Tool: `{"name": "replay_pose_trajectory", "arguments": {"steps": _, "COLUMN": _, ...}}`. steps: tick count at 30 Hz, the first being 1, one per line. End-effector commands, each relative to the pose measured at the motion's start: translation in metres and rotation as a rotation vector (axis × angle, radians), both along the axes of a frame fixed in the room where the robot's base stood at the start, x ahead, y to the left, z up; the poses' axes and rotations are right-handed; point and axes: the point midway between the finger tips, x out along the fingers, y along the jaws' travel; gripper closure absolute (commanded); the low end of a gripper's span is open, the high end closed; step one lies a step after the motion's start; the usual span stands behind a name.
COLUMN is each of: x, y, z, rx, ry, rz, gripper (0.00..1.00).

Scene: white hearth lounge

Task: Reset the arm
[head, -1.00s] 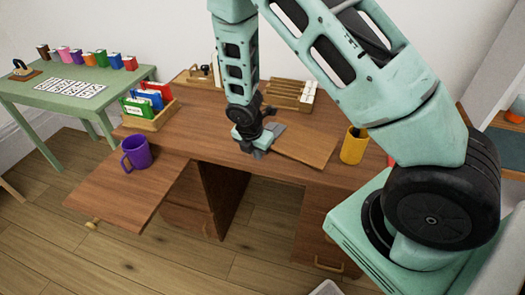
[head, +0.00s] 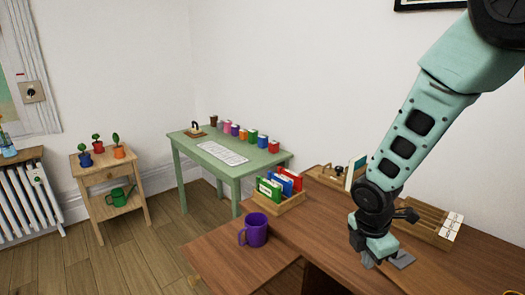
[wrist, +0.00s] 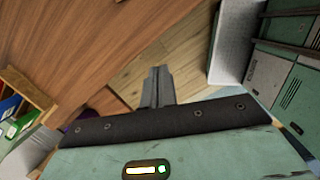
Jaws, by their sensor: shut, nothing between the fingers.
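My teal arm comes down from the upper right in the head view. My gripper (head: 385,262) points downward over the brown wooden desk (head: 325,232), in front of the slotted wooden rack. Its grey fingers are together with nothing between them. In the wrist view the shut fingers (wrist: 157,87) show at the middle against wood surfaces. I cannot tell whether the fingertips touch the desk.
A purple mug (head: 254,230) stands on the desk's left leaf. A wooden box (head: 283,203) of coloured folders and the slotted rack (head: 432,224) are near the gripper. A green table (head: 222,170) with coloured containers and a plant stand (head: 110,180) are farther left. Floor between is clear.

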Motion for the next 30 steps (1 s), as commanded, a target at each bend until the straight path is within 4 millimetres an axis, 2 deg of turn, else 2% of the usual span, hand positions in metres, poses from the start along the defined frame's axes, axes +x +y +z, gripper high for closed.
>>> {"name": "replay_pose_trajectory", "arguments": {"steps": 1, "x": -0.015, "y": 0.022, "z": 0.019, "rx": 0.043, "ry": -0.019, "rz": -0.094, "gripper": 1.0}}
{"name": "replay_pose_trajectory", "arguments": {"steps": 3, "x": -0.042, "y": 0.052, "z": 0.042, "rx": 0.103, "ry": -0.028, "rz": -0.26, "gripper": 1.0}}
{"name": "replay_pose_trajectory", "arguments": {"steps": 6, "x": -0.089, "y": 0.088, "z": 0.073, "rx": 0.176, "ry": -0.024, "rz": -0.506, "gripper": 1.0}}
{"name": "replay_pose_trajectory", "arguments": {"steps": 9, "x": -0.137, "y": 0.111, "z": 0.096, "rx": 0.219, "ry": -0.009, "rz": -0.725, "gripper": 1.0}}
{"name": "replay_pose_trajectory", "arguments": {"steps": 12, "x": -0.176, "y": 0.124, "z": 0.111, "rx": 0.239, "ry": 0.006, "rz": -0.901, "gripper": 1.0}}
{"name": "replay_pose_trajectory", "arguments": {"steps": 15, "x": -0.203, "y": 0.13, "z": 0.118, "rx": 0.244, "ry": 0.016, "rz": -1.021, "gripper": 1.0}}
{"name": "replay_pose_trajectory", "arguments": {"steps": 19, "x": -0.219, "y": 0.132, "z": 0.122, "rx": 0.245, "ry": 0.021, "rz": -1.098, "gripper": 1.0}}
{"name": "replay_pose_trajectory", "arguments": {"steps": 30, "x": -0.22, "y": 0.132, "z": 0.122, "rx": 0.245, "ry": 0.022, "rz": -1.1, "gripper": 1.0}}
